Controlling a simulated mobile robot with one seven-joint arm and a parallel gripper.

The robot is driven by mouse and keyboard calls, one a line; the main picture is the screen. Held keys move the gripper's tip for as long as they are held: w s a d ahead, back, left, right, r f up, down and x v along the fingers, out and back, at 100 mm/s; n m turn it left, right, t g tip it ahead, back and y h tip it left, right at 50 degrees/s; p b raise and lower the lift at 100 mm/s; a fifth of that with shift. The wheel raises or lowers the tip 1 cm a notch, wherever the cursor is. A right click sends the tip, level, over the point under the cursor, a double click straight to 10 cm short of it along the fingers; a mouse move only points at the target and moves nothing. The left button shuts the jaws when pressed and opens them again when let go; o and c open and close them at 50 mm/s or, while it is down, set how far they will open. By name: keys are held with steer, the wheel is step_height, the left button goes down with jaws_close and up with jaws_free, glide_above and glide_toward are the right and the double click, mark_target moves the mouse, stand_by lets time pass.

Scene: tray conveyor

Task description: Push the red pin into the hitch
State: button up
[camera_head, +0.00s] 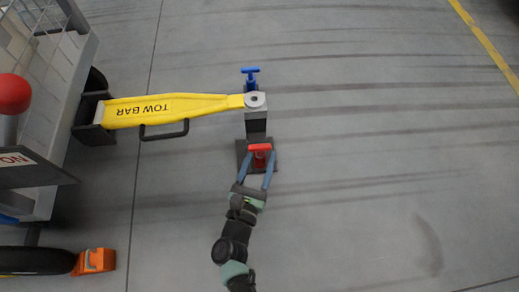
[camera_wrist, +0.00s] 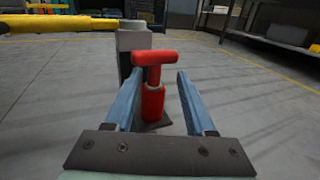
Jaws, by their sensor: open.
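The red pin (camera_wrist: 153,75) has a T-shaped handle and stands upright on a dark base beside a grey post in the wrist view. It also shows in the head view (camera_head: 260,148). My gripper (camera_head: 258,160) is open, with its two blue fingers on either side of the pin and a gap on both sides; it also shows in the wrist view (camera_wrist: 155,82). The hitch (camera_head: 255,100) is the grey block with a round top hole at the end of the yellow tow bar (camera_head: 170,108). The pin's lower end is partly hidden.
A blue T-handled pin (camera_head: 250,76) stands just behind the hitch. A cart (camera_head: 60,105) is at the left, with an orange wheel chock (camera_head: 93,261) below it. The floor to the right is clear. Shelving (camera_wrist: 290,42) stands in the background.

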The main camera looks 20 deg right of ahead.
steer(key=b+x, duration=0.1)
steer(key=x, duration=0.1)
steer(key=b+x, duration=0.1)
steer(key=x, duration=0.2)
steer(key=shift+w+a+r, duration=0.15)
steer(key=shift+w+a, duration=0.1)
steer(key=shift+a, duration=0.05)
steer(key=shift+c, duration=0.3)
jaws_close()
